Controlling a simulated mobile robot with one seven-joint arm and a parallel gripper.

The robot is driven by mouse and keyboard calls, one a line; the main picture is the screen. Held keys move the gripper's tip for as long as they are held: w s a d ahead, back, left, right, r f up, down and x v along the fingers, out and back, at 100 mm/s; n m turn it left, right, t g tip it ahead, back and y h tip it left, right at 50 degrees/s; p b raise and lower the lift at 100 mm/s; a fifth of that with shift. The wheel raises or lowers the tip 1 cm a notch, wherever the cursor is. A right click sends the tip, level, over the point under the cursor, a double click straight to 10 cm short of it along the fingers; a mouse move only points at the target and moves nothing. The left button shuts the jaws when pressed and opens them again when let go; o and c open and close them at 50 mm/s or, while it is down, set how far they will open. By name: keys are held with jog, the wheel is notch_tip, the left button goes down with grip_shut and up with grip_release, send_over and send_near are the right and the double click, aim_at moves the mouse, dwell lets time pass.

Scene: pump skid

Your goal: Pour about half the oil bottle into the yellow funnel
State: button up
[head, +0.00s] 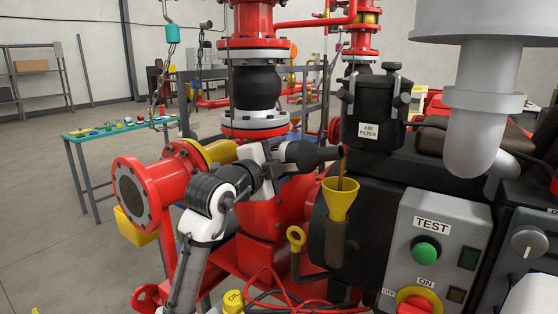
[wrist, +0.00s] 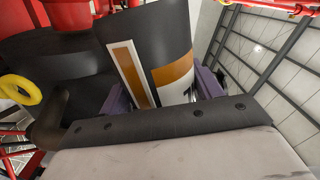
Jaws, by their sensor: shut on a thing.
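The black oil bottle (head: 308,155) lies tipped on its side, its neck pointing right above the yellow funnel (head: 340,202). A thin brown stream of oil runs from its mouth down into the funnel. The funnel stands upright in a dark filler neck (head: 336,243) on the engine. My gripper (head: 274,166) is shut on the bottle's body. In the wrist view the bottle (wrist: 85,55) fills the space between the purple fingers (wrist: 162,95); a white-edged strip and an orange-and-white label show on it. I cannot read the oil level surely.
The air filter (head: 374,110) is behind the funnel, and the grey TEST panel (head: 436,240) is at the right. A yellow OIL cap (head: 233,299) and red cables (head: 268,283) are low in front.

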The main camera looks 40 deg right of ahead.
aim_at(288, 174)
jog(key=shift+r, duration=0.3)
dwell(0.4)
dwell(0.5)
jog(key=shift+s+f+n, duration=0.15)
jog(key=shift+f+n, duration=0.6)
jog(key=shift+n, duration=0.45)
jog(key=shift+s+d+f+n+p, duration=0.1)
jog(key=shift+s+f+n+p, duration=0.2)
jog(key=shift+n, duration=0.4)
jog(key=shift+s+d+f+n+p, duration=0.1)
jog(key=shift+s+f+n+p, duration=0.1)
jog(key=shift+f+n, duration=0.4)
jog(key=shift+s+d+f+n+p, duration=0.1)
jog(key=shift+s+f+n+p, duration=0.15)
jog(key=shift+n, duration=0.55)
jog(key=shift+r, duration=0.1)
jog(key=shift+w+a+r+n+p, duration=0.1)
jog(key=shift+w+r+n+p, duration=0.05)
jog(key=shift+n+p, duration=0.8)
jog(key=n+p, duration=0.2)
jog(key=n, duration=0.1)
jog(key=shift+w+p, duration=0.2)
jog(key=shift+p, duration=0.1)
jog(key=shift+a+f+n, duration=0.1)
jog(key=shift+f+n, duration=0.1)
jog(key=shift+n, duration=0.15)
